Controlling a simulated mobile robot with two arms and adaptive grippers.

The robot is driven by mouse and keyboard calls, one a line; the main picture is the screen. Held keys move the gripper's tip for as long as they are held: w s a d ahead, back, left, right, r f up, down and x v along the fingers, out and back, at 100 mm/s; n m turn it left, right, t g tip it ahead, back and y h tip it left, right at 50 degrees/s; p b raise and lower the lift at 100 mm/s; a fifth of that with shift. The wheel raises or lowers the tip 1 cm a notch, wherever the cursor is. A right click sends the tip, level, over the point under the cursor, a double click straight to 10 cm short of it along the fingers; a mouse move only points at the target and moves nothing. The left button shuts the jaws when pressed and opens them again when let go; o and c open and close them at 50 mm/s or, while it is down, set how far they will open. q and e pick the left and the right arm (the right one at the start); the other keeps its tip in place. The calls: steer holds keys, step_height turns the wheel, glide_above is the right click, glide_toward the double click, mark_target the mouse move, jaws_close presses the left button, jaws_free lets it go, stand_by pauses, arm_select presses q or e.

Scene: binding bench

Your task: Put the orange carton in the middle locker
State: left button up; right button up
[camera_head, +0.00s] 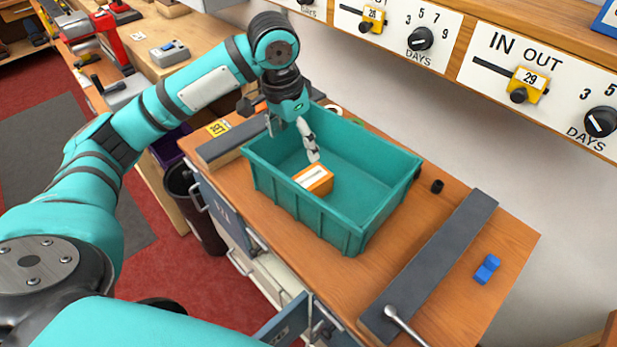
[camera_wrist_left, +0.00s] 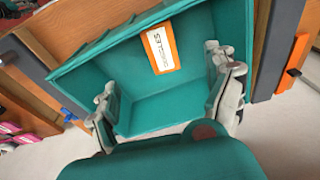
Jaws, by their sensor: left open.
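The orange carton (camera_head: 314,179), with a white label on top, lies inside the teal bin (camera_head: 345,223) on the bench. In the left wrist view the carton (camera_wrist_left: 161,48) lies against the bin's far side, label facing the camera. My left gripper (camera_head: 292,138) is open and empty, above the left part of the bin. In the left wrist view its fingers (camera_wrist_left: 165,100) are spread wide, with the carton ahead of them and not between them. Lockers (camera_head: 225,212) are under the bench's front edge. An open blue door (camera_head: 285,322) shows low down; the middle locker's inside is mostly hidden.
A dark grey bar (camera_head: 440,260) with a metal tool (camera_head: 402,325) on it lies right of the bin, near a small blue block (camera_head: 487,268). A wall panel with IN/OUT sliders (camera_head: 525,80) runs behind. A black waste bin (camera_head: 200,225) stands on the floor at left.

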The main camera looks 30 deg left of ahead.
mark_target(308, 179)
arm_select(q)
steer(key=f, duration=0.3)
steer(key=w+f+p, duration=0.1)
steer(key=f, duration=0.3)
steer(key=w+f, duration=0.1)
steer(key=f, duration=0.3)
steer(key=shift+d+f, duration=0.2)
steer(key=shift+d, duration=0.2)
steer(key=f, duration=0.1)
steer(key=f+p, duration=0.1)
steer(key=w+f, duration=0.1)
steer(key=f, duration=0.1)
steer(key=shift+w+d+p, duration=0.1)
steer(key=shift+d+p, duration=0.15)
steer(key=shift+p, duration=0.05)
steer(key=shift+w+f, duration=0.15)
steer(key=shift+f, duration=0.45)
steer(key=c, duration=1.4)
step_height(308, 179, up, 18)
steer(key=shift+b, duration=1.15)
steer(key=shift+c, duration=0.2)
